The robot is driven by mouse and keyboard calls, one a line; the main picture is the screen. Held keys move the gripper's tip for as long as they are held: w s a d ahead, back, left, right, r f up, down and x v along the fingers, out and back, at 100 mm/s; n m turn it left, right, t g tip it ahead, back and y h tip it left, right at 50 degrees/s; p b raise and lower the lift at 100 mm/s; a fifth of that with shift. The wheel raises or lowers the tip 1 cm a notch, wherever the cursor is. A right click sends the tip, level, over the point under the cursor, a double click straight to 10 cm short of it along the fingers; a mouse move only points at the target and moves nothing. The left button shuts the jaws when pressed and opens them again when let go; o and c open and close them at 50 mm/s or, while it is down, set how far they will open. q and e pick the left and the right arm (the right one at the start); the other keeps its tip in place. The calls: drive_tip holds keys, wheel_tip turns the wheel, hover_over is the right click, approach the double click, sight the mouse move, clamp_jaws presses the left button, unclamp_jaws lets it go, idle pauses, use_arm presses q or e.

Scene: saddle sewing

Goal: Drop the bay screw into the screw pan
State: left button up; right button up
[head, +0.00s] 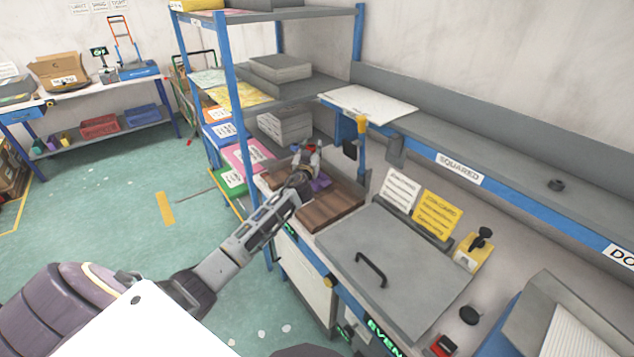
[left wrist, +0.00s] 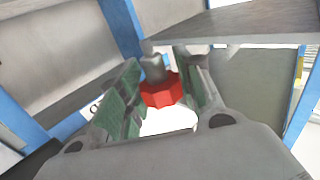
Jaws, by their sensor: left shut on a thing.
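My left gripper (head: 306,154) reaches out over the brown boards at the left end of the workbench. In the left wrist view, its green-padded fingers (left wrist: 162,92) are shut on a red faceted knob with a grey stud, the bay screw (left wrist: 162,92). In the head view only a small red part of the screw (head: 296,148) shows at the fingertips. A small purple object (head: 321,182) lies below the gripper and is partly hidden by it. I cannot tell whether it is the screw pan. My right gripper is not in view.
A blue-posted shelf rack (head: 228,85) stands just left of and behind the gripper. A grey panel with a black handle (head: 370,268) covers the bench to the right. A yellow sign (head: 437,214) and a white sign (head: 399,188) stand behind it. Open green floor (head: 110,215) lies to the left.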

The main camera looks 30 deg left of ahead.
use_arm(q)
drive_tip(key=shift+f, duration=0.1)
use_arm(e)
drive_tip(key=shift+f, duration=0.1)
use_arm(q)
drive_tip(key=shift+f+b, duration=1.35)
drive_tip(key=shift+f, duration=0.7)
drive_tip(key=shift+f+b, duration=0.3)
drive_tip(key=shift+f, duration=0.55)
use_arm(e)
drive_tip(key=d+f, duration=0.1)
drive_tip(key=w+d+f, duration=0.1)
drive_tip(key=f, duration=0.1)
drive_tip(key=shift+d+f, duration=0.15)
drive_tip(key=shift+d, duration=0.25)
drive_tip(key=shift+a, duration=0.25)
use_arm(q)
drive_tip(key=o, duration=1.1)
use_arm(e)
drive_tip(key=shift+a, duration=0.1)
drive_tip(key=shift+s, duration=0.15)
